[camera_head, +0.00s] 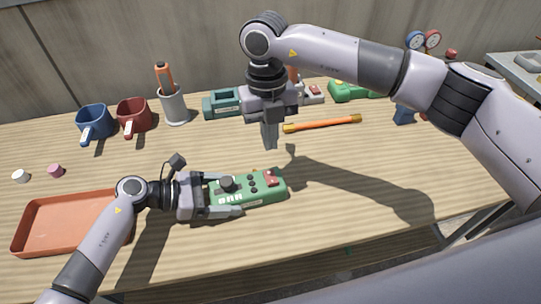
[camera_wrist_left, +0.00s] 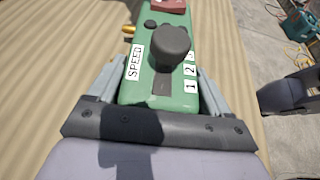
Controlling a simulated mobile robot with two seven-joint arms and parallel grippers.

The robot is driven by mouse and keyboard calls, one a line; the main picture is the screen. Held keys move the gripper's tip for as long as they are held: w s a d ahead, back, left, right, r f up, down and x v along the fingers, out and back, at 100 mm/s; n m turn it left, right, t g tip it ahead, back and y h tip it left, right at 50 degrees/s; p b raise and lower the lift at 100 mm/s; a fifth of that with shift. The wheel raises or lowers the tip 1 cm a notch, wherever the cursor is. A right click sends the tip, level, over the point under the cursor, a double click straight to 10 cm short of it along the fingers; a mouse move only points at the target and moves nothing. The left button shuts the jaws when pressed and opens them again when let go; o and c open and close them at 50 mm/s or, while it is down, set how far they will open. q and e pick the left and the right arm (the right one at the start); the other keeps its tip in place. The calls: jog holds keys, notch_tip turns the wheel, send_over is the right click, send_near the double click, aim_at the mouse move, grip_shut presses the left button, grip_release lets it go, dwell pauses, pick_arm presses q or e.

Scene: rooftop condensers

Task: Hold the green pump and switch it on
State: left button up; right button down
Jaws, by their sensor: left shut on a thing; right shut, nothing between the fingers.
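The green pump (camera_head: 262,187) lies on the wooden table in front of me. It has a dark knob, small dark buttons and a red switch (camera_head: 271,177) near its right end. In the left wrist view the pump (camera_wrist_left: 160,89) shows its dark knob (camera_wrist_left: 170,47), a SPEED label, numbers and part of the red switch at the top edge. My left gripper (camera_head: 228,194) is shut on the pump's body, one finger along each side. My right gripper (camera_head: 269,136) points down with its fingers together, empty, above the table behind the pump.
An orange tray (camera_head: 22,241) lies at the left, with small white and pink pieces behind it. Blue and red mugs (camera_head: 92,121) and a grey holder (camera_head: 173,106) stand at the back. An orange-handled bar (camera_head: 322,124) lies behind the pump. The table right of the pump is clear.

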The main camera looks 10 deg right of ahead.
aim_at(272, 182)
jog(key=r, duration=0.5)
jog(key=shift+w+r, duration=0.2)
jog(key=shift+w, duration=0.1)
jog(key=shift+s+a+r, duration=0.15)
jog(key=shift+s, duration=0.55)
jog(key=f, duration=0.4)
jog(key=s+f, duration=0.1)
jog(key=f, duration=0.9)
jog(key=shift+s, duration=0.35)
